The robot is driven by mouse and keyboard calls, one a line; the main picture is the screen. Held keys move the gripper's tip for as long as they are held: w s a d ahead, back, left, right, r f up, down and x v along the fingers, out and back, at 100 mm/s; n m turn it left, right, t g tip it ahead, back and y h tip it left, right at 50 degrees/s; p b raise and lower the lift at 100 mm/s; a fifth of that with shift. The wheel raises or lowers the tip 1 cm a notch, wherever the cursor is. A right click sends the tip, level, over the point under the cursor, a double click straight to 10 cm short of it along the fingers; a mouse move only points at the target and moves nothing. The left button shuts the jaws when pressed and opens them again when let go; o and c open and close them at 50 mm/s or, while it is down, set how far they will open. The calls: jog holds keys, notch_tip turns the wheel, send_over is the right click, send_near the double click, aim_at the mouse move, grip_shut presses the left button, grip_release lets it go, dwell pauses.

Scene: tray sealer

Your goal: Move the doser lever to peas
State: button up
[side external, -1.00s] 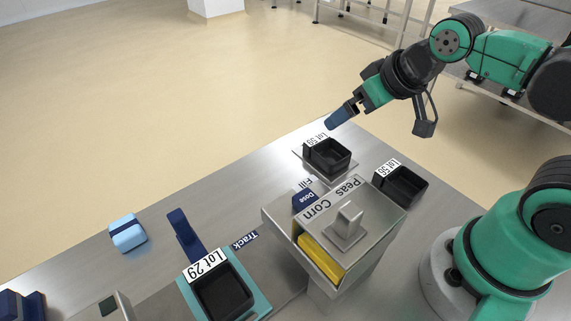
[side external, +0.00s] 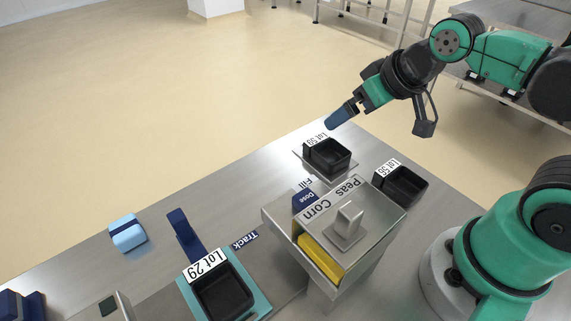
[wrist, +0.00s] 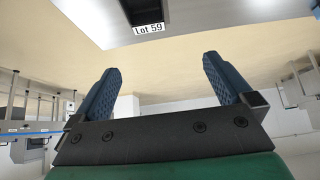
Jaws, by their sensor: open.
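The doser (side external: 384,223) is a grey metal box with "Peas" and "Corn" labels on its top, in the side external view. An upright grey lever or knob (side external: 349,219) stands on a small square plate on that top. I cannot tell for sure which label it is set to. A yellow piece (side external: 320,258) shows in the doser's open front. My gripper (side external: 337,117) is beyond the doser, above the far edge of the table, apart from the lever. In the wrist view its two blue fingers (wrist: 160,78) are spread with nothing between them.
A black Lot 59 tray (side external: 328,158) sits on the fill plate below my gripper; it also shows in the wrist view (wrist: 143,14). Another black tray (side external: 404,187) stands right of it. The Lot 29 tray (side external: 222,294) is in a teal holder. A light blue block (side external: 128,234) lies left.

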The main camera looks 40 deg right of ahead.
jog(key=shift+r, duration=0.2)
jog(key=c, duration=0.6)
jog(key=shift+n, duration=0.3)
jog(key=r, duration=1.3)
jog(key=shift+a+r, duration=0.15)
jog(key=shift+a, duration=0.2)
jog(key=shift+c, duration=0.4)
jog(key=n+g, duration=0.7)
jog(key=n, duration=1)
send_over(352, 209)
notch_tip(352, 209, down, 5)
jog(key=shift+r, duration=0.2)
jog(key=shift+f, duration=3.2)
grip_shut()
